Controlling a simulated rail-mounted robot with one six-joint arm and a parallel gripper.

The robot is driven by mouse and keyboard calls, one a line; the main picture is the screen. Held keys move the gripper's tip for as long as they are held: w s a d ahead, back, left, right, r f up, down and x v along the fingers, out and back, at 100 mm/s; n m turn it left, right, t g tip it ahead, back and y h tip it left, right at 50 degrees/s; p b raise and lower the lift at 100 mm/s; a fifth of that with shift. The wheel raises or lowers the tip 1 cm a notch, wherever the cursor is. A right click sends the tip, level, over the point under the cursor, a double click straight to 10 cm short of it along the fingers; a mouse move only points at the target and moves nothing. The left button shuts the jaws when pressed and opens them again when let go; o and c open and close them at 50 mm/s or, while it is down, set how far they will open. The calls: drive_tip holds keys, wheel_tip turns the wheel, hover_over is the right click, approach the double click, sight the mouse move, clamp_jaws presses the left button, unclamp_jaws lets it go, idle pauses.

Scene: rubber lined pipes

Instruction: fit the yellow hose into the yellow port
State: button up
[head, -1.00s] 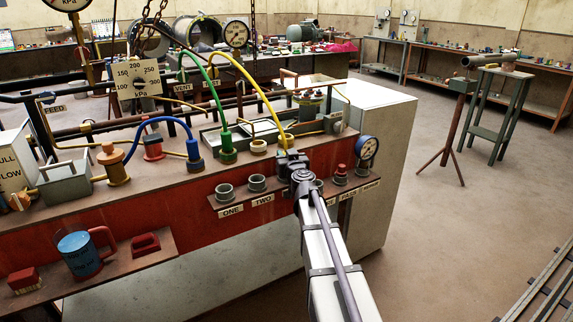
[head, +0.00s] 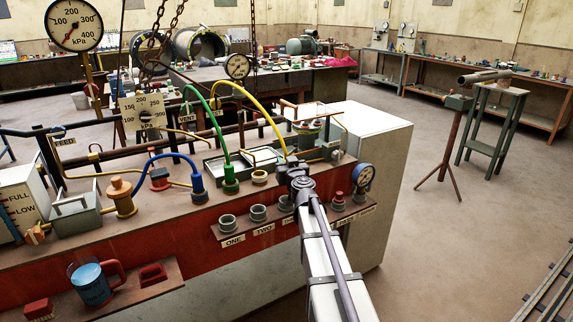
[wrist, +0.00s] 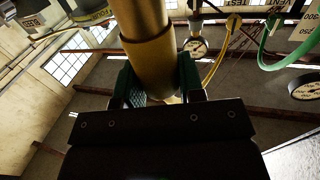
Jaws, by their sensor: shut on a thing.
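The yellow hose (head: 262,107) arches over the bench from the back and comes down to my gripper (head: 297,168). In the wrist view my gripper (wrist: 160,88) is shut on the hose's thick yellow end (wrist: 150,62), between green pads. The yellow port (head: 260,177), a short stub with a yellow ring, stands on the bench top to the left of my gripper, right of the green port. The held end is apart from it. My gripper hides the hose's lower tip in the head view.
The green hose (head: 219,135) and blue hose (head: 172,157) stand in their ports left of the yellow port. Grey sockets (head: 228,222) line the front shelf below. A small gauge (head: 363,175) stands at the right. Trays and pipes lie behind.

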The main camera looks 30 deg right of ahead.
drive_tip(key=w+d+r+p, duration=0.4)
drive_tip(key=w+r+p, duration=0.2)
drive_tip(key=w, duration=0.4)
drive_tip(key=shift+d+r+p, duration=0.35)
drive_tip(key=shift+r, duration=0.5)
wheel_tip(320, 180, down, 6)
drive_tip(key=b, duration=0.6)
idle(0.4)
drive_tip(key=shift+f+b, duration=0.4)
drive_tip(key=shift+f+b, duration=1.35)
